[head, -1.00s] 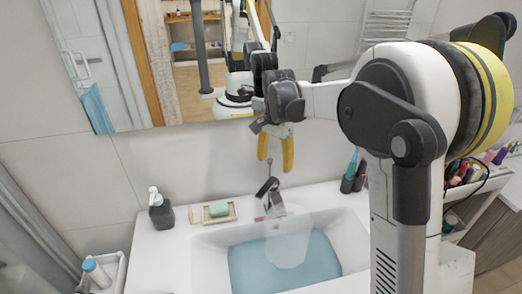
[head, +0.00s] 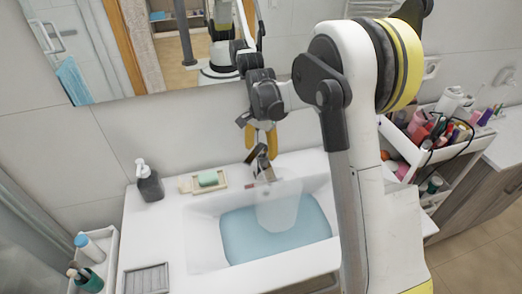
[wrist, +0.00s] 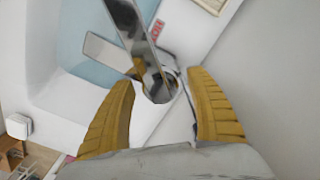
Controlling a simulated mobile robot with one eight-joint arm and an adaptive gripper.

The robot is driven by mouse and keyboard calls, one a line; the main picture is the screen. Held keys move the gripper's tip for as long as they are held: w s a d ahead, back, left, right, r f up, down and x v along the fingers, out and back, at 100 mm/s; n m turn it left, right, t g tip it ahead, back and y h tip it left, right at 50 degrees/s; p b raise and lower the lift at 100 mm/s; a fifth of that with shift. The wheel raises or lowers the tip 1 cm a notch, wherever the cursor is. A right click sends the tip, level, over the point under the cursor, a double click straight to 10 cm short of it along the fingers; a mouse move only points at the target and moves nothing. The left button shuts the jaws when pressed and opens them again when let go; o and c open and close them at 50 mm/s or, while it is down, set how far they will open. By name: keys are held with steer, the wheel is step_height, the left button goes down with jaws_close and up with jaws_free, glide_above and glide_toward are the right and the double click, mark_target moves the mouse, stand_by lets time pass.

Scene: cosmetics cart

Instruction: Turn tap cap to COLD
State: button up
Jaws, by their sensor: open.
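The chrome tap (head: 262,166) stands at the back edge of the white sink, with its lever-like cap (wrist: 152,82) close in the wrist view. My gripper (head: 261,140) is open and points down right over the tap. In the wrist view my two yellow fingers (wrist: 160,108) stand on either side of the rounded end of the cap, with gaps visible beside it. I cannot tell whether either finger touches it. A small red mark (wrist: 156,30) shows beside the tap. The blue-bottomed basin (head: 245,236) lies in front of it.
A soap dish (head: 188,186) with green soap and a dark pump bottle (head: 149,182) stand left of the tap. The mirror (head: 165,70) hangs behind. A cart (head: 455,150) crowded with cosmetics is at right. The sink's left front holds a grey tray (head: 147,279).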

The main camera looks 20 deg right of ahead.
steer(key=c, duration=1.4)
steer(key=shift+n, duration=0.4)
steer(key=n, duration=0.3)
steer(key=shift+b, duration=0.35)
steer(key=n, duration=0.4)
steer(key=shift+n+b, duration=0.3)
steer(key=n, duration=0.4)
steer(key=shift+d+n, duration=0.1)
steer(key=shift+n, duration=0.2)
steer(key=n, duration=0.4)
steer(key=shift+b, duration=0.3)
steer(key=shift+n, duration=0.3)
jaws_close()
